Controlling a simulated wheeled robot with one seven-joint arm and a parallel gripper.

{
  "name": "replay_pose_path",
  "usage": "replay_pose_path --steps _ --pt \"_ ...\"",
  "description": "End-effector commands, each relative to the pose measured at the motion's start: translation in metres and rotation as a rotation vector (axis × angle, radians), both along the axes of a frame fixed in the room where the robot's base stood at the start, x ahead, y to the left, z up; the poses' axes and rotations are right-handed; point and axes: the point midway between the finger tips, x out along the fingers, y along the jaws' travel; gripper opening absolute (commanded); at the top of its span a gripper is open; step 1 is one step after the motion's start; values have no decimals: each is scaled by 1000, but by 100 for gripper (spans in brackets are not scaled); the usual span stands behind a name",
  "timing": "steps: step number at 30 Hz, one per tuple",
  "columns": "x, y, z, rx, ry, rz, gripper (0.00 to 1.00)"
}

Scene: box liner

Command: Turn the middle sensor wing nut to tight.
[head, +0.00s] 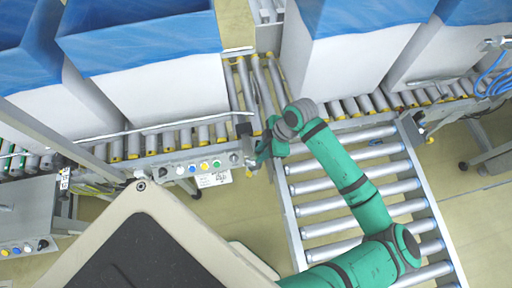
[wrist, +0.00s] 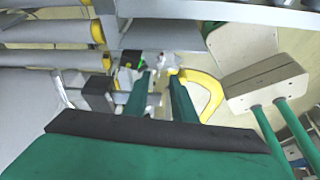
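In the head view my gripper (head: 264,150) is at the conveyor's edge, just right of the button panel. In the wrist view its two green fingers (wrist: 160,77) stand apart. A small pale metal part (wrist: 167,63) with a reddish spot lies just beyond the fingertips; it may be the wing nut, but it is too small to tell. Next to it is a small dark sensor-like block (wrist: 130,60) with a green light. I cannot tell whether the fingertips touch either part. The wing nut cannot be made out in the head view.
A button panel (head: 193,168) fronts the roller conveyor. White boxes with blue liners (head: 150,85) stand behind. Another roller conveyor (head: 330,213) lies under my arm. In the wrist view a yellow curved piece (wrist: 208,90) is close right of the fingers, and a black block (wrist: 98,92) is left.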

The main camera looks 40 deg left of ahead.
Motion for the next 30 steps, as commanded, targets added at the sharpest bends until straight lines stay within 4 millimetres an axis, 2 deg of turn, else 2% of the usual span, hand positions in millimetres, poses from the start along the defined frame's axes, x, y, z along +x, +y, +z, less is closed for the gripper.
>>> replay_pose_path --steps 6,10,15,23,27,30 --pt "-9 9 -34 1 0 -4 24" --pt "-12 12 -47 2 -1 -6 24" --pt "-14 15 -55 1 -1 -7 24" --pt "-15 15 -56 2 -2 -7 24" --pt "-15 15 -56 2 -2 -7 0" --pt "-14 15 -56 2 -2 -7 0"
